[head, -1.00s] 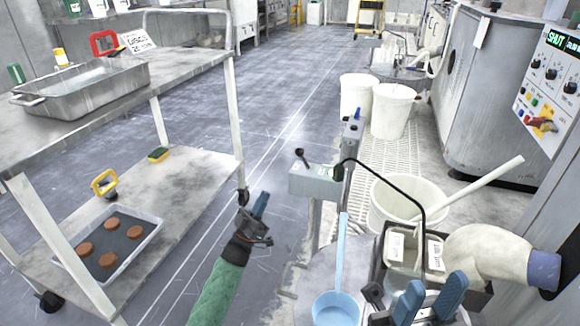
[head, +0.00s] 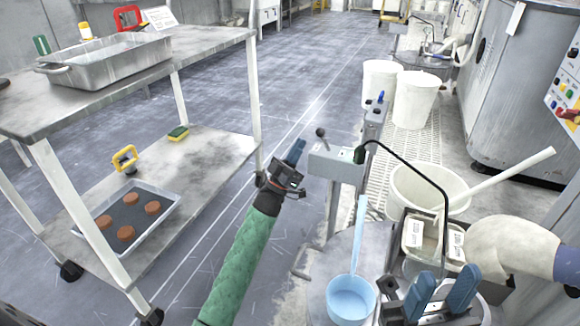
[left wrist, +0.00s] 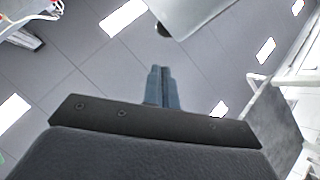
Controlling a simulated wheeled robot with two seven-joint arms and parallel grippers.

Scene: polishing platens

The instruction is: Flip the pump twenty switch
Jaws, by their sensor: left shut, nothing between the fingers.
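A grey control box (head: 335,165) stands on a post in the middle of the head view, with a black-knobbed lever (head: 321,132) on its left and a black cable from its right. A second grey box behind it carries a blue toggle (head: 381,97). I cannot read a pump twenty label on either. My left gripper (head: 297,148) is shut and empty, just left of the near box and apart from it in the picture. Its closed blue fingers (left wrist: 162,85) show in the left wrist view, below a pale box-like surface (left wrist: 195,12). My right gripper (head: 441,288) is open at bottom right.
A blue ladle (head: 350,298) lies over a round platen (head: 318,265). White buckets (head: 414,100) stand behind. A metal cart (head: 205,155) at left holds a steel pan (head: 105,62) and a tray of brown discs (head: 165,222). The floor between cart and boxes is clear.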

